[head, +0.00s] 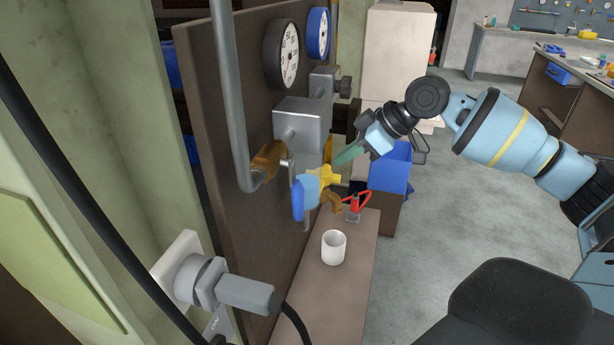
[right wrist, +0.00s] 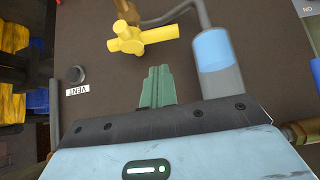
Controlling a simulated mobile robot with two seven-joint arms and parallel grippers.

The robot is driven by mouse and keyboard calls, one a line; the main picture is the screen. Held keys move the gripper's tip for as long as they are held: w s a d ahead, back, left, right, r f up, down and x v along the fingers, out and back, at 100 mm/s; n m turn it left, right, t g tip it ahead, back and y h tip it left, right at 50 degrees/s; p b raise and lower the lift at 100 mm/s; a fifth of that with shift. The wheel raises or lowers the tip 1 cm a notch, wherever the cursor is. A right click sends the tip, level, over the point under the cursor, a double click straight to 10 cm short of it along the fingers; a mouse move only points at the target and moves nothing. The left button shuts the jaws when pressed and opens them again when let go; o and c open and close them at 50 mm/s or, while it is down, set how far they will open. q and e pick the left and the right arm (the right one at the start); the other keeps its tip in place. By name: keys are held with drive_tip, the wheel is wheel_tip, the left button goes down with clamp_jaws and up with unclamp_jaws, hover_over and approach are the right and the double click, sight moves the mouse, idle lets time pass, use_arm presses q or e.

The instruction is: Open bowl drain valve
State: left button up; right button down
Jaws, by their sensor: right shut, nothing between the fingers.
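A yellow valve with a T-shaped handle (right wrist: 143,39) is on the dark panel in the right wrist view; a yellow fitting also shows in the head view (head: 329,176). Beside it in the right wrist view is a grey bowl with a blue band (right wrist: 216,50), with a grey tube running from its end. A blue part (head: 304,196) shows beside the yellow fitting in the head view. My right gripper (head: 345,156) is shut and empty. Its green fingertips (right wrist: 158,70) point towards the yellow handle, with a gap visible between them in the right wrist view. My left gripper is not seen.
A white cup (head: 333,247) stands on the bench below the panel (head: 225,110). A red-handled part (head: 356,203) is behind it, and a blue bin (head: 391,168) stands beyond. A knob (right wrist: 75,75) labelled VENT is near the handle. Open floor lies to the right.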

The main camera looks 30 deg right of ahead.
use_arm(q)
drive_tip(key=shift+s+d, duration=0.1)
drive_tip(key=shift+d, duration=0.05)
use_arm(e)
drive_tip(key=x, duration=1)
idle(0.4)
